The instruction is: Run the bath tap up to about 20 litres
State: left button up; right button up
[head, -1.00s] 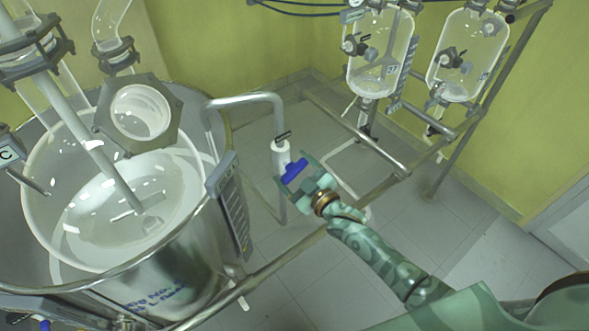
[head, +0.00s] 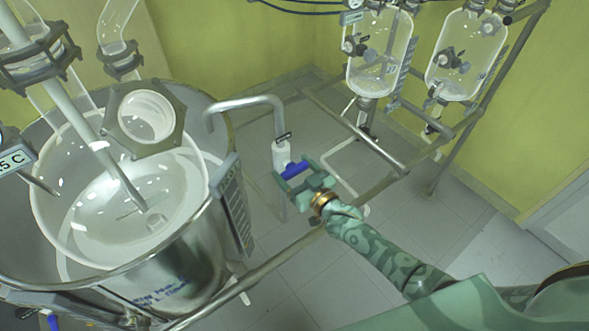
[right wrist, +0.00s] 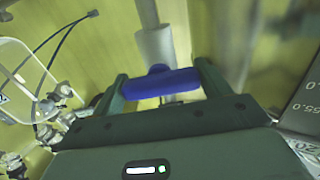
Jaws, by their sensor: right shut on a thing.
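The bath tap has a blue handle (head: 295,170) on a white valve body (head: 281,153), fed by a bent metal pipe (head: 250,101) over the rim of the steel bath (head: 190,270). My right gripper (head: 293,175) is shut on the blue handle. In the right wrist view the blue handle (right wrist: 161,83) lies crosswise between both fingers, with the valve pipe (right wrist: 156,45) behind it. A scale panel (head: 235,208) stands on the bath's right side; its marks are too small to read in the head view. My left gripper is not in view.
A glass reactor vessel (head: 48,215) sits inside the bath. Two smaller glass vessels (head: 377,75) hang on a metal frame at the back right. A metal rail (head: 275,262) runs below my right forearm. Tiled floor (head: 330,285) is free beneath.

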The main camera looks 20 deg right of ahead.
jog(key=o, duration=1)
jog(key=p+v, duration=0.1)
jog(key=v, duration=1.5)
jog(key=shift+s, duration=0.2)
jog(key=shift+f, duration=0.1)
